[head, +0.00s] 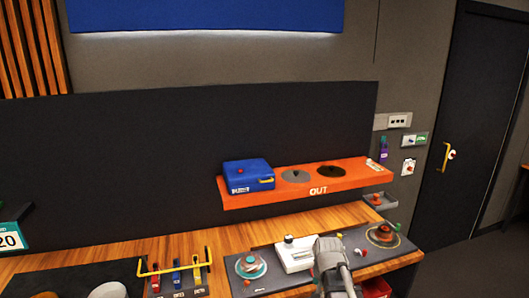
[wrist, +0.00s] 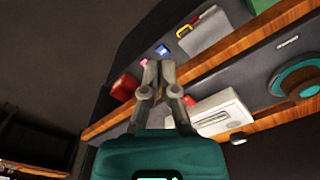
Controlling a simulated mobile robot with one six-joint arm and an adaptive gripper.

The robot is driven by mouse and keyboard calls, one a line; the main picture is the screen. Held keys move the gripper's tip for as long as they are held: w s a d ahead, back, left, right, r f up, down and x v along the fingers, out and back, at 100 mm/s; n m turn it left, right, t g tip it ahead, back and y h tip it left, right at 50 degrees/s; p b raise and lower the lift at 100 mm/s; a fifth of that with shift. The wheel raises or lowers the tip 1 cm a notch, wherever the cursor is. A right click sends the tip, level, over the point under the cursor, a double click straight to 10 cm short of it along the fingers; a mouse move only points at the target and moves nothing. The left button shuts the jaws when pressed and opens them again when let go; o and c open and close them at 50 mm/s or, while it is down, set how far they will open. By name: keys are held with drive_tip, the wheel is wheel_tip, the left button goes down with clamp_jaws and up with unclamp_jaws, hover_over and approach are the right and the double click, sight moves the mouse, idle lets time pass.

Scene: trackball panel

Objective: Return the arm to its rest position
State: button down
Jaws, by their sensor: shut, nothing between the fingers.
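My gripper (wrist: 158,68) shows in the wrist view with its two grey fingers together and nothing between them. It points past the edge of the wooden bench (wrist: 205,68). In the head view, part of my grey arm (head: 332,262) rises from the bottom edge in front of the bench, just right of a white box (head: 295,253). I cannot make out the fingertips there.
A teal round device (head: 251,266) stands left of the white box, and another round device (head: 382,234) stands to the right. An orange shelf (head: 300,187) carries a blue case (head: 248,175) behind. A dark door (head: 478,120) is at right.

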drive_tip(key=s+f+n+b, duration=0.1)
drive_tip(key=s+n, duration=0.3)
drive_tip(key=s, duration=0.4)
drive_tip(key=shift+a+f+n, duration=0.3)
drive_tip(key=shift+a+f, duration=0.05)
drive_tip(key=shift+f, duration=0.1)
